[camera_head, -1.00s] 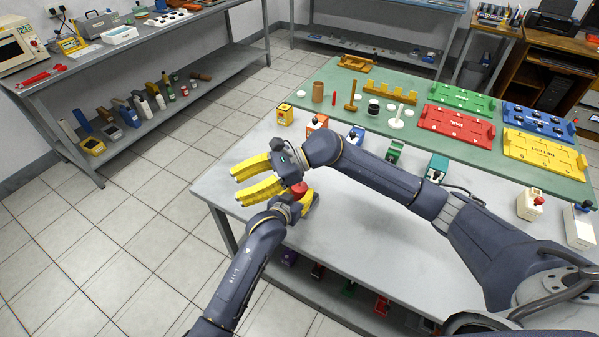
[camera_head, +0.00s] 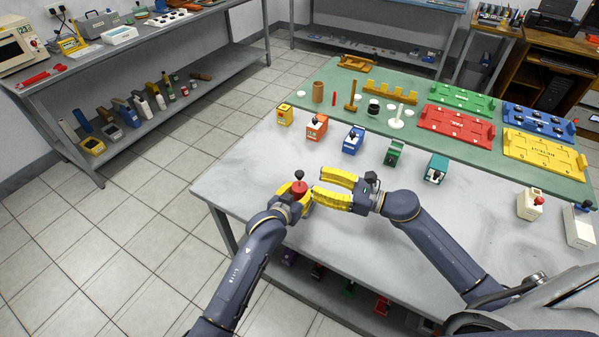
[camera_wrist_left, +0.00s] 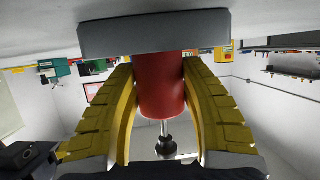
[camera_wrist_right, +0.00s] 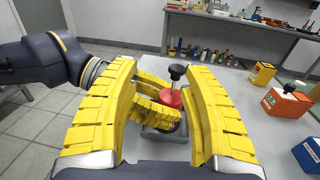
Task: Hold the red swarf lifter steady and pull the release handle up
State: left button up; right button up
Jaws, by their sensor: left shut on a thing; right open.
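The red swarf lifter (camera_head: 300,188) stands upright near the table's left front, on a grey base that shows in the left wrist view (camera_wrist_left: 155,34). Its release handle, a black knob on a thin stem (camera_head: 299,175), points up. My left gripper (camera_head: 296,190) is shut around the lifter's red body (camera_wrist_left: 161,92). My right gripper (camera_head: 318,188) is open and empty, just right of the lifter. In the right wrist view its fingers (camera_wrist_right: 172,80) spread to either side of the black knob (camera_wrist_right: 177,72) in the picture, with the left gripper's yellow fingers beyond; I cannot tell the distance.
Small coloured boxes, among them an orange one (camera_head: 315,127), a blue one (camera_head: 353,140) and a green one (camera_head: 393,153), line the green mat (camera_head: 330,85) behind. The grey table top (camera_head: 245,180) is clear around the lifter.

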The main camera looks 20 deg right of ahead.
aim_at(299, 173)
jog(key=d+f+m+t+h, duration=0.1)
jog(key=d, duration=0.3)
jog(key=shift+t+h, duration=0.3)
jog(key=x, duration=1.1)
jog(key=shift+s+a+f, duration=0.25)
jog(key=shift+c, duration=0.4)
grip_shut()
